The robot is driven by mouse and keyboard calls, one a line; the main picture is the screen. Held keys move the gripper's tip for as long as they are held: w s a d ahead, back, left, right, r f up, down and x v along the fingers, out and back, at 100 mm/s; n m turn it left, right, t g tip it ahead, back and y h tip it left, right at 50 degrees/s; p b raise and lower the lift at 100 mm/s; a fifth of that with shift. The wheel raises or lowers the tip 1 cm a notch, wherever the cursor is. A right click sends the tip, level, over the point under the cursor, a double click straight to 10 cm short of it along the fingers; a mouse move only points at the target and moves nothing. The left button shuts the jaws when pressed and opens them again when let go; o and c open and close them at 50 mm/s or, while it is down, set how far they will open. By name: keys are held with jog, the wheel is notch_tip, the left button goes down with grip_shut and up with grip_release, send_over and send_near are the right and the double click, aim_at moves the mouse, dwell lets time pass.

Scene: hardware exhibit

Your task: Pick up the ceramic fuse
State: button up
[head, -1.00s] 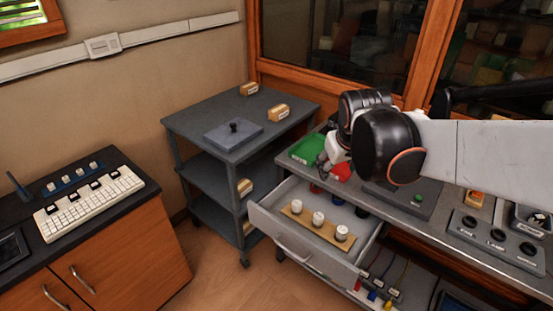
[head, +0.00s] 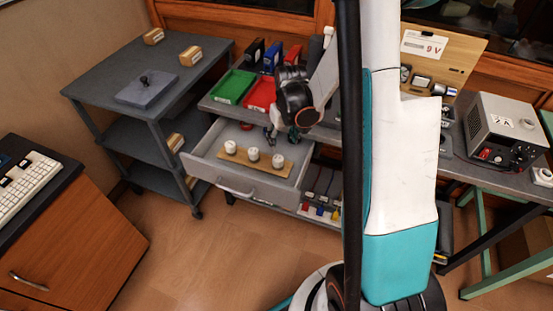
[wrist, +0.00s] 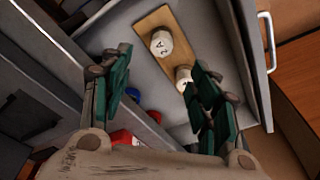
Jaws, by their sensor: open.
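Three white ceramic fuses stand upright in a row on a wooden strip (head: 236,157) in the open grey drawer (head: 202,168): left (head: 230,147), middle (head: 253,154) and right (head: 278,161). My gripper (head: 283,139) is over the rear right of the drawer, behind the fuses, and open. In the wrist view its green-padded fingers (wrist: 160,93) are spread with nothing between them. One fuse marked "2 A" (wrist: 161,44) stands beyond the fingertips. Another fuse (wrist: 182,76) is partly covered by the right finger. The third is hidden there.
A green tray (head: 233,87) and a red tray (head: 260,93) sit on the bench above the drawer. A grey shelf cart (head: 120,75) stands at the left. A power supply (head: 506,125) is at the right. A blue item (wrist: 133,95) lies near the left finger.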

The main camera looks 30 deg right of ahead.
aim_at(278, 158)
jog(key=f+b, duration=0.1)
jog(key=f, duration=0.1)
jog(key=w+f+b, duration=0.1)
jog(key=f, duration=0.2)
jog(key=f+b, duration=0.1)
jog(key=f, duration=0.2)
jog(key=shift+w+f, duration=0.15)
jog(key=shift+w+f+b, duration=0.25)
jog(key=shift+f+b, duration=0.25)
jog(key=shift+f, duration=0.35)
jog(key=shift+w+f+b, duration=0.2)
jog(key=shift+f+b, duration=0.35)
jog(key=shift+f, duration=0.35)
jog(key=shift+w+f+b, duration=0.25)
jog(key=shift+f+b, duration=0.25)
jog(key=shift+f, duration=0.35)
jog(key=shift+r, duration=0.1)
jog(key=c, duration=1.1)
